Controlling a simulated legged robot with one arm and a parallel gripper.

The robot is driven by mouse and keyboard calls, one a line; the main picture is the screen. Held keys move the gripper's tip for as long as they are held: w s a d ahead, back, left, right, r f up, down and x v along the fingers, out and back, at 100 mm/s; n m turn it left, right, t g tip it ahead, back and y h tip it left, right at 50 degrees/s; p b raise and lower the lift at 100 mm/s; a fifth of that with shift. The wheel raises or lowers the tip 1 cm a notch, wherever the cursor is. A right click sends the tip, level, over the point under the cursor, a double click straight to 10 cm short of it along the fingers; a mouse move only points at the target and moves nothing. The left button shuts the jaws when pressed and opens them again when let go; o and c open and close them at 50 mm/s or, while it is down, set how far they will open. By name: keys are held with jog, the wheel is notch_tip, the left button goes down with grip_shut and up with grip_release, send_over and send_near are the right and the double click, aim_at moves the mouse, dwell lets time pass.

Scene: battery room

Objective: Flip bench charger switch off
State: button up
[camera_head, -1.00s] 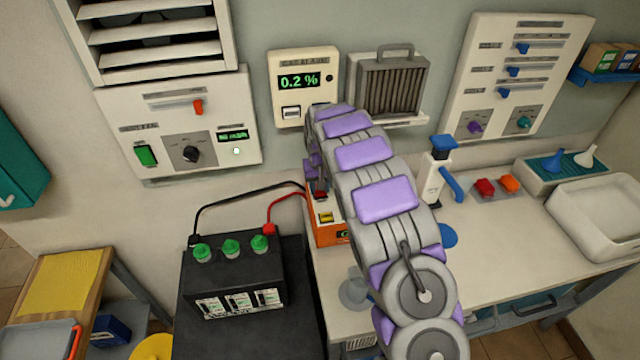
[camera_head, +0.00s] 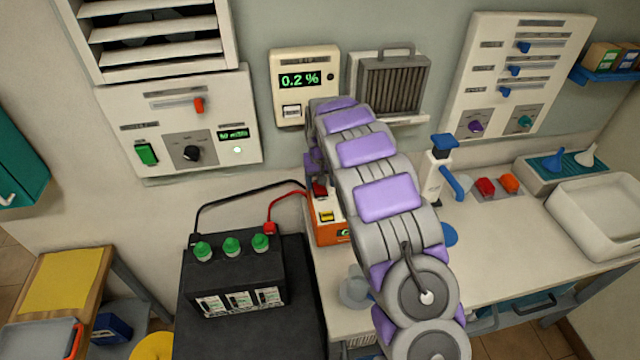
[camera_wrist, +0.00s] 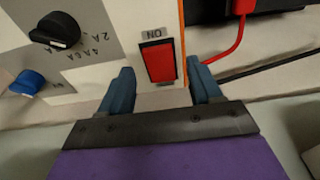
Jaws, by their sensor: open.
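The bench charger (camera_head: 325,233) is an orange and white box on the bench, partly hidden behind my arm in the head view. In the wrist view its pale panel (camera_wrist: 112,18) fills the upper left. A red rocker switch (camera_wrist: 158,62) sits there in a dark frame, with an upside-down "ON" label beside it. My gripper (camera_wrist: 162,74) is open and empty, its blue fingers on either side of the switch in the picture. I cannot tell whether a finger touches the panel. In the head view my arm hides the gripper.
A black knob (camera_wrist: 56,30) and a blue knob (camera_wrist: 28,83) are left of the switch. Red and black cables run from the charger to a black battery (camera_head: 235,275). A gas alarm (camera_head: 302,88) reading 0.2 % hangs above. A white dispenser (camera_head: 437,180) stands right of my arm.

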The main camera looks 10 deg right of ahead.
notch_tip(320, 180, up, 15)
jog(key=s+p, duration=0.1)
jog(key=s, duration=0.1)
jog(key=shift+r+p, duration=0.2)
jog(key=shift+p, duration=0.1)
jog(key=s+d+r+g+b, duration=0.1)
jog(key=s+r, duration=0.2)
jog(key=s, duration=0.9)
jog(key=s+d+r+g, duration=0.1)
jog(key=s+r, duration=0.1)
jog(key=s, duration=1)
jog(key=s+a+f, duration=0.1)
jog(key=s+f, duration=0.1)
jog(key=s, duration=1.1)
jog(key=s+a+f+g+b, duration=0.1)
jog(key=s+f, duration=0.2)
jog(key=s, duration=1)
